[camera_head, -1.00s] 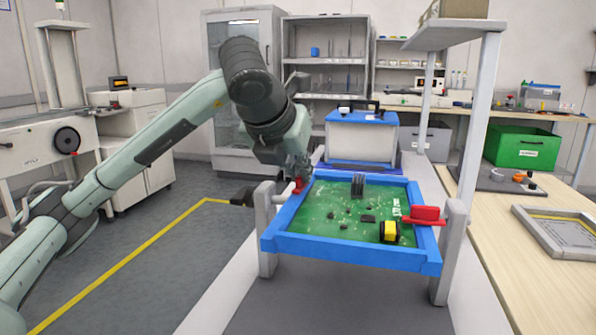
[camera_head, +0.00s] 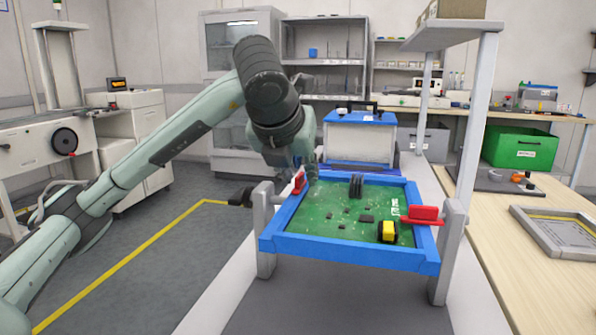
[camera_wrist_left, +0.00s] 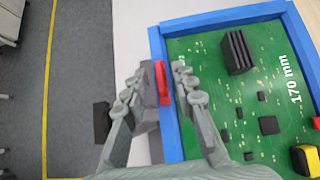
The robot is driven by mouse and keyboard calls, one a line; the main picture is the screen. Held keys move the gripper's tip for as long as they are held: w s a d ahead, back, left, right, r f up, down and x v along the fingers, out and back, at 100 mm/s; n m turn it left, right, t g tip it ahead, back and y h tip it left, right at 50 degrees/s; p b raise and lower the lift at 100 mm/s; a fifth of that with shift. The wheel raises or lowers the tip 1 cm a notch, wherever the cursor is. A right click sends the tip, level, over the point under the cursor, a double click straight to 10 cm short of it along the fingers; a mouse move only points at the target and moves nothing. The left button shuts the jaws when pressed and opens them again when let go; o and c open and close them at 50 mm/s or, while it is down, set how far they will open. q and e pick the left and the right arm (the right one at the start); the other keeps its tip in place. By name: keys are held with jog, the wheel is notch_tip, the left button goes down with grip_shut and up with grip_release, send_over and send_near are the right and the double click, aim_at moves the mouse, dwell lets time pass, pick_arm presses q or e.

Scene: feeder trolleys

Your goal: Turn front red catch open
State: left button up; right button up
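A blue-framed green circuit board (camera_head: 349,253) is held between two grey posts. Another red catch (camera_head: 424,214) lies flat over the right edge of the frame. My left gripper (camera_head: 305,172) points down at the left catch. In the left wrist view its open fingers (camera_wrist_left: 160,82) are on either side of that red catch (camera_wrist_left: 163,84). Gaps show between catch and fingers; I cannot tell whether the tips are level with it. My right gripper is not in view.
A black finned part (camera_head: 356,186) and a yellow-and-black part (camera_head: 388,231) stand on the board. A blue-lidded box (camera_head: 360,140) is behind it. A grey shelf upright (camera_head: 474,120) rises at the right. Open floor lies left of the bench.

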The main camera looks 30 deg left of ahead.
pick_arm(q)
jog(key=v, duration=1.2)
dwell(0.7)
